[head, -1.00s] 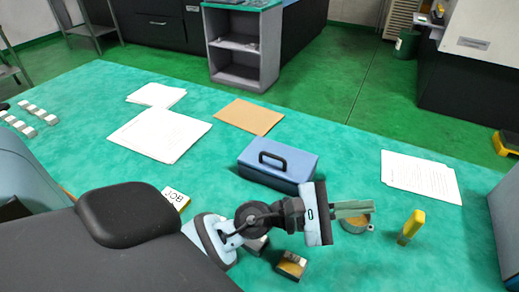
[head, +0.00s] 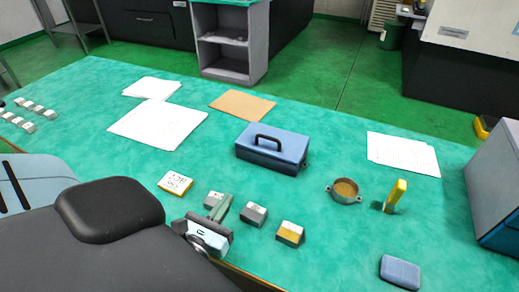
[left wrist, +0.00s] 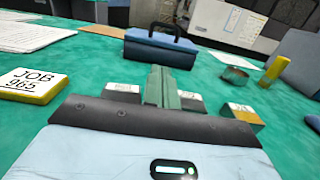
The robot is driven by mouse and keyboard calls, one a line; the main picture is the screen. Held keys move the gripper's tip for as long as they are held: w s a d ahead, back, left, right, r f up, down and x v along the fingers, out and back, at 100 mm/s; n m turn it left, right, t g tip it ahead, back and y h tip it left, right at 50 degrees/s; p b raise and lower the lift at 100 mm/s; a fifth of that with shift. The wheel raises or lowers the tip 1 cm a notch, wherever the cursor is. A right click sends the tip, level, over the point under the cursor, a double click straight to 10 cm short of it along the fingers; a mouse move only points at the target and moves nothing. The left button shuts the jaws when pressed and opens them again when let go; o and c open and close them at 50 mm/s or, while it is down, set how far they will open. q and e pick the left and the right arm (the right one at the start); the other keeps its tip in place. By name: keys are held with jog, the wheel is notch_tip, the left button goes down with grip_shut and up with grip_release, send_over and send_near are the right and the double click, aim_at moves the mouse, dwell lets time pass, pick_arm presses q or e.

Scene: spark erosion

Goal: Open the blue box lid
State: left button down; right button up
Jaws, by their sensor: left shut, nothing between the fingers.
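The blue box (head: 272,148) stands on the green table with its lid down and a black handle (head: 268,139) on top. It also shows ahead in the left wrist view (left wrist: 160,50). My left gripper (head: 221,204) is shut and empty, low over the front part of the table among small blocks. It is apart from the box, which lies farther back and to the right. In the left wrist view its fingers (left wrist: 160,82) point toward the box. My right gripper is not in view.
Near the gripper are a yellow-edged job block (head: 175,183), a grey block (head: 254,214) and a yellow-and-white block (head: 290,233). A small round pot (head: 345,190) and a yellow upright piece (head: 395,195) stand right of the box. Papers (head: 158,122) lie behind.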

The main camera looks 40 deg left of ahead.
pick_arm(q)
jog(key=p+x, duration=0.1)
jog(key=x, duration=0.2)
jog(key=p+x, duration=0.1)
jog(key=x, duration=0.2)
jog(key=p+x, duration=0.1)
jog(key=x, duration=0.2)
jog(key=shift+s+r, duration=0.1)
jog(key=shift+r, duration=0.25)
jog(key=x, duration=0.6)
jog(key=p+x, duration=0.1)
jog(key=x, duration=0.3)
jog(key=shift+f, duration=0.4)
jog(key=shift+w, duration=0.4)
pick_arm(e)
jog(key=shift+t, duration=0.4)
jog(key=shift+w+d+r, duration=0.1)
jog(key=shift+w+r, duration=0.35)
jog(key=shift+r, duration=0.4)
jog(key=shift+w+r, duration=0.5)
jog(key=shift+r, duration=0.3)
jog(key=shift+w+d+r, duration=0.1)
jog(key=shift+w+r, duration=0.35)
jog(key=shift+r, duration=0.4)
pick_arm(q)
jog(key=shift+w+r, duration=0.1)
jog(key=shift+w, duration=0.05)
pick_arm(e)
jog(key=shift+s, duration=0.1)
